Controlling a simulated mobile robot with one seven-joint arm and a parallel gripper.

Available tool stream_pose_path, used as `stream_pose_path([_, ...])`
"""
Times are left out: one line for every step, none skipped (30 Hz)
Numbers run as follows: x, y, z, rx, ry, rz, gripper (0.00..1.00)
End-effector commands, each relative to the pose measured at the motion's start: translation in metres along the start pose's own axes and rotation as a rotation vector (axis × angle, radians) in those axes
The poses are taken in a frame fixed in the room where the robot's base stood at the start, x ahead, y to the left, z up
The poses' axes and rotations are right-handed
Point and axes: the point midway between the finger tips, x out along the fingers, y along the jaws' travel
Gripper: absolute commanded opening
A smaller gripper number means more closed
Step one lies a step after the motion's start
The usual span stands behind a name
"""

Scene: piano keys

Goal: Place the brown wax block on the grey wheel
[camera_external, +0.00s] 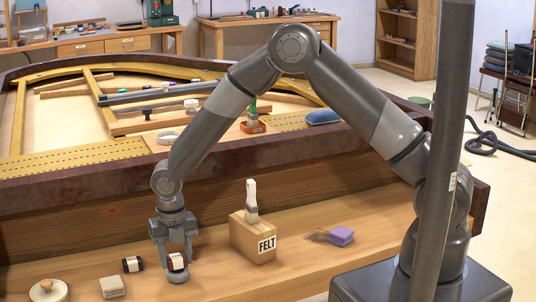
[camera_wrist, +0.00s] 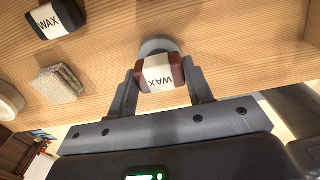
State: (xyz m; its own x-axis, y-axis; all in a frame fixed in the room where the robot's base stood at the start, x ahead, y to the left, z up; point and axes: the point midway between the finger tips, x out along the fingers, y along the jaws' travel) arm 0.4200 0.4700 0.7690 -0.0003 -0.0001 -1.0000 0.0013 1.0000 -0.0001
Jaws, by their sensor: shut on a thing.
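The brown wax block (camera_external: 177,261), with a white label, is between the fingers of my gripper (camera_external: 176,264). In the wrist view the block (camera_wrist: 158,70) shows its "WAX" label, and the fingers of my gripper (camera_wrist: 161,75) are closed against its two brown sides. The grey wheel (camera_wrist: 157,45) shows as a round grey edge just beyond the block, which hides most of it. In the external view the wheel (camera_external: 178,276) shows directly under the block, low on the wooden ledge. I cannot tell whether the block touches the wheel.
A black wax block (camera_external: 132,264), a beige felt-like pad (camera_external: 112,286) and a round pale disc with a knob (camera_external: 48,291) lie to the left. A wooden FELT box (camera_external: 252,238) with a brush and a purple sponge (camera_external: 341,236) are to the right. The piano's side wall rises behind.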

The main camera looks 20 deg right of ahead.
Motion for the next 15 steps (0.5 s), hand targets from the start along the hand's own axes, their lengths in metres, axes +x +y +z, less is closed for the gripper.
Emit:
stream_pose_path([0.0051,0.0003,-0.0006,-0.001,0.001,-0.001,0.24])
stream_pose_path([0.0062,0.0004,-0.0005,-0.001,0.000,0.000,0.24])
stream_pose_path([0.0064,0.0005,-0.0003,-0.001,0.000,0.001,0.24])
stream_pose_path([0.0061,0.0006,-0.0002,-0.001,0.000,0.001,0.24])
stream_pose_path([0.0059,0.0005,-0.0001,-0.001,0.000,0.001,0.24])
stream_pose_path([0.0058,0.0004,-0.0001,-0.001,0.000,0.001,0.24])
stream_pose_path([0.0058,0.0004,-0.0001,-0.001,0.000,0.001,0.24])
stream_pose_path([0.0058,0.0003,-0.0001,-0.001,0.000,0.001,0.24])
stream_pose_path([0.0063,0.0002,-0.0001,-0.001,0.000,0.001,0.24])
stream_pose_path([0.0070,0.0002,-0.0001,-0.001,0.000,0.000,0.24])
stream_pose_path([0.0080,0.0001,0.0000,-0.001,0.000,0.000,0.24])
stream_pose_path([0.0086,0.0001,0.0001,-0.001,-0.001,0.001,0.47])
stream_pose_path([0.0082,0.0002,0.0002,-0.001,-0.001,0.001,0.50])
stream_pose_path([0.0081,0.0002,0.0002,-0.001,-0.001,0.001,0.52])
stream_pose_path([0.0081,0.0001,0.0002,-0.001,-0.001,0.001,0.56])
